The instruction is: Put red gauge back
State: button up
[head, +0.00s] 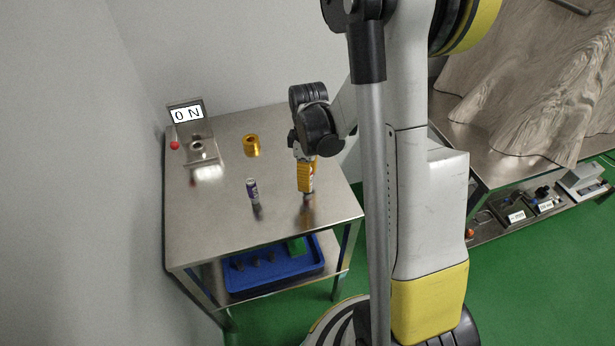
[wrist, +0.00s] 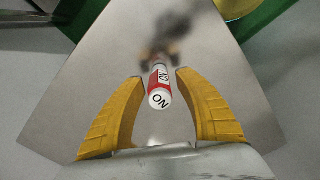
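The red gauge (wrist: 160,86) is a small red and white cylinder with black lettering on its side and end. In the wrist view it points end-on towards the camera, between the yellow fingertips of my gripper (wrist: 160,76). In the head view my gripper (head: 306,180) points down over the right part of the steel table (head: 221,232). It hides most of the gauge there. The gauge's lower end is at or just above the tabletop; I cannot tell which.
A dark purple and white cylinder (head: 252,188) stands to the left of my gripper. A brass-coloured ring (head: 251,145) lies behind it. A device with a "0 N" display (head: 187,114) and a red ball (head: 174,145) is at the back left. A blue tray (head: 240,282) is on the lower shelf.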

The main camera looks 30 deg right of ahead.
jog(key=shift+r, duration=0.1)
notch_tip(320, 180, up, 12)
jog(key=p, duration=0.5)
jog(key=shift+r, duration=0.15)
jog(key=s+a+r+m+t, duration=0.7)
jog(key=s+a+r, duration=0.3)
jog(key=a+r, duration=0.2)
jog(key=shift+s+a+r+m, duration=0.3)
jog(key=shift+s+a+m, duration=0.1)
jog(key=shift+a+m, duration=0.4)
